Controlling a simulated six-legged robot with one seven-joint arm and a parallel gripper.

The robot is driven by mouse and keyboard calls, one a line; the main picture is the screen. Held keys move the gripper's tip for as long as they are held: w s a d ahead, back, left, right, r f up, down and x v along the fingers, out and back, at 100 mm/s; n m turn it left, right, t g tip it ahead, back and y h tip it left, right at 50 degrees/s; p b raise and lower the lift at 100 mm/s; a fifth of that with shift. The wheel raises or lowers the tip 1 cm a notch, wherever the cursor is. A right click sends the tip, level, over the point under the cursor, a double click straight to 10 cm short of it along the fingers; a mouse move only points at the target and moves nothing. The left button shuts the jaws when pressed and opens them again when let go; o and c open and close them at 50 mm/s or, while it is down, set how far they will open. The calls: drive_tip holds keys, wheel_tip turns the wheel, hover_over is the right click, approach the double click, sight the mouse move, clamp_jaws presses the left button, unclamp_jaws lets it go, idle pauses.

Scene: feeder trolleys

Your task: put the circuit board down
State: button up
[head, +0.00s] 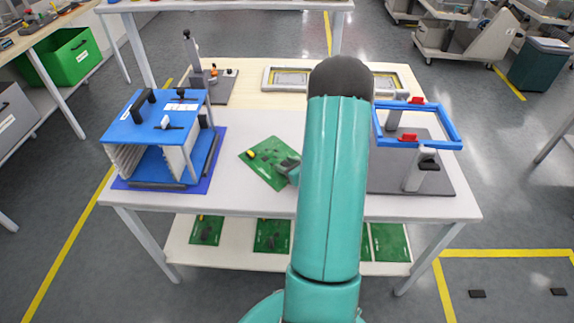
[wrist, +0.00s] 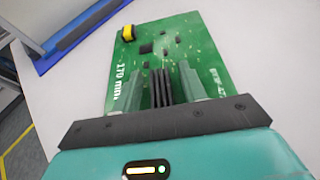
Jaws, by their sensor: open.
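A green circuit board (head: 272,158) lies on the white tabletop (head: 250,122), left of my arm. In the wrist view the board (wrist: 206,52) has a yellow part at one corner, small dark chips and a dark finned block (wrist: 160,84). My gripper (head: 292,168) is at the board's near right side, partly hidden by my arm. In the wrist view my gripper's two fingers (wrist: 163,86) stand apart, one on each side of the finned block. I cannot tell whether they touch it.
A blue rack (head: 125,128) stands on a blue mat at the left. A blue frame fixture (head: 440,143) stands at the right. A grey stand (head: 190,50) and a framed tray (head: 290,80) are behind. More green boards (head: 206,231) lie on the lower shelf.

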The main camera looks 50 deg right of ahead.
drive_tip(key=v, duration=1.2)
drive_tip(key=w+a+r+n+g+y, duration=0.25)
drive_tip(key=a+r+n, duration=0.3)
drive_tip(key=a, duration=0.35)
drive_tip(key=w+a+r+n+g+y, duration=0.1)
drive_tip(key=w+a+r+n+y, duration=0.2)
drive_tip(key=a+n, duration=0.4)
drive_tip(key=w+a+r+n+g+y, duration=0.25)
drive_tip(key=a+r+n, duration=0.25)
drive_tip(key=a, duration=0.5)
drive_tip(key=s+a+r+n+g+h, duration=0.1)
drive_tip(key=s+a+r+n+h, duration=0.5)
drive_tip(key=n, duration=1.3)
drive_tip(key=shift+s+a+r+n+g+h, duration=0.3)
drive_tip(key=shift+s+a+r+n+g, duration=0.1)
drive_tip(key=shift+s+a+r, duration=2.2)
drive_tip(key=shift+w+a+r, duration=0.1)
drive_tip(key=shift+w+r, duration=0.1)
drive_tip(key=shift+r, duration=0.05)
